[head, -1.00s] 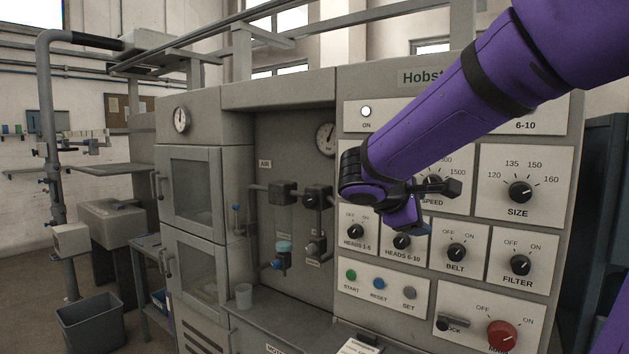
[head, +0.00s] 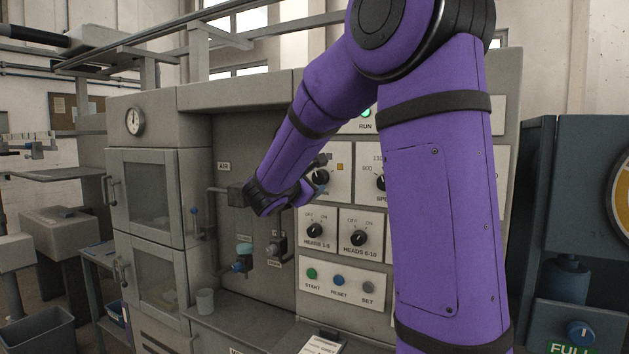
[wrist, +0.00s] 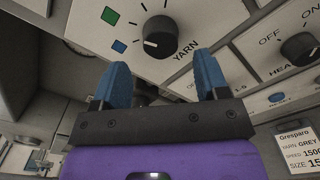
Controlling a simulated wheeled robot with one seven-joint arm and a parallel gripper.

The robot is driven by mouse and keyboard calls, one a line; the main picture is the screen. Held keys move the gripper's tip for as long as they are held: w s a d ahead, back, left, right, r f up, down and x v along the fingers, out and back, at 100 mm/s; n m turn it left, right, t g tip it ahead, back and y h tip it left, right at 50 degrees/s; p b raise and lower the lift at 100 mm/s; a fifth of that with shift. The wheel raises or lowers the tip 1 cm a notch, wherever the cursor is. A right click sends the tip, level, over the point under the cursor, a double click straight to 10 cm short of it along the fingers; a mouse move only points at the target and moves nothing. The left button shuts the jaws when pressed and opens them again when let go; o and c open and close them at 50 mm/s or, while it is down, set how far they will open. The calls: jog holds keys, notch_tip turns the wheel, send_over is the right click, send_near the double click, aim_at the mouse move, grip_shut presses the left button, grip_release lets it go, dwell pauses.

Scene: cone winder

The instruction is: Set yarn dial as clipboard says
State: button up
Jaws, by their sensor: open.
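The yarn dial (wrist: 160,37) is a round black knob on a white panel in the wrist view. The clipboard (wrist: 302,146) at lower right reads "YARN: GREY", "SPEED 1500" and a cut-off "SIZE 15". The clipboard also lies at the bottom of the head view (head: 319,344).
The heads 1-5 knob (head: 314,230) and heads 6-10 knob (head: 359,238) sit below the yarn dial. The START button (head: 311,273) is lower. Pipes and a blue valve (head: 238,266) stand in the recess to the left. My arm hides the panel's right side.

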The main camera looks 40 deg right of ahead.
aim_at(317, 178)
jog(key=shift+x, duration=2.05)
jog(key=c, duration=0.9)
